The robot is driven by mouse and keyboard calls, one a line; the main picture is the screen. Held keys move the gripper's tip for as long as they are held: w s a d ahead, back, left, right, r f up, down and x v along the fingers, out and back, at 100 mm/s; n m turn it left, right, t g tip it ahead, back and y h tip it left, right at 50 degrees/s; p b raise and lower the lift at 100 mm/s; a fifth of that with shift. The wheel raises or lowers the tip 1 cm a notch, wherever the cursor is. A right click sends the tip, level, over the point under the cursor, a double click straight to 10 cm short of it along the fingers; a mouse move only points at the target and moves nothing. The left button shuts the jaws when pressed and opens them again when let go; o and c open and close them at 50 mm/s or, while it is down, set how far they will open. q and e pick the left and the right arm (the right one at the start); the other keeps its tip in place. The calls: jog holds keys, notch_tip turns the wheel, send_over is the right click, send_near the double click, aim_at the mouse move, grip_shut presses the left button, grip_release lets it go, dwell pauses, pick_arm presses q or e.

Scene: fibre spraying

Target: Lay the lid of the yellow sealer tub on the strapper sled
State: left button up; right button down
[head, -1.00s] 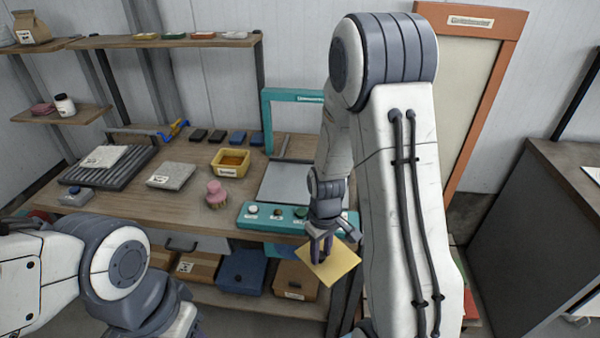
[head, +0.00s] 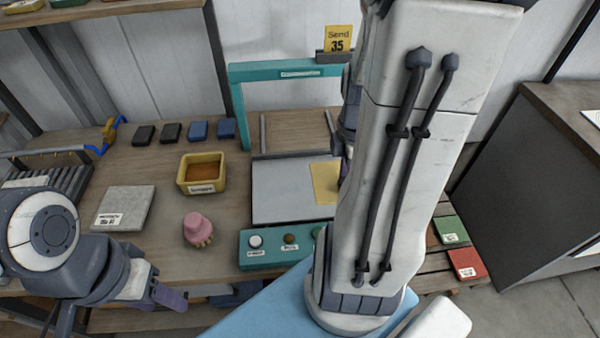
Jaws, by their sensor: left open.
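The yellow sealer tub (head: 202,173) stands on the bench, its top uncovered, with brown inside. The grey strapper sled (head: 280,192) lies below the teal arch (head: 240,110). A flat yellow piece (head: 324,183), which looks like the tub's lid, shows over the right part of the sled. My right arm hides its right side, so I cannot tell if it rests there or is held. My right gripper (head: 342,147) is mostly hidden behind that arm; its jaws cannot be made out. My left gripper (head: 168,296) is open and empty at the bench's front edge.
A pink knobbed object (head: 198,229) and a grey slab (head: 124,207) stand left of the sled. A teal button panel (head: 275,246) lies in front of it. Dark and blue blocks (head: 198,130) line the back. A "Send 35" card (head: 338,38) stands above the arch.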

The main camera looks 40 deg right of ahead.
jog(key=w+f, duration=0.2)
jog(key=w, duration=0.1)
jog(key=w+f, duration=0.2)
jog(key=w, duration=0.2)
jog(key=w+a+f+p, duration=0.1)
jog(key=w+f, duration=0.1)
jog(key=w, duration=0.2)
jog(key=shift+f, duration=0.25)
notch_tip(320, 180, down, 4)
jog(key=shift+f, duration=0.1)
jog(key=shift+f, duration=0.15)
jog(key=c, duration=0.5)
grip_release()
jog(key=shift+c, duration=0.2)
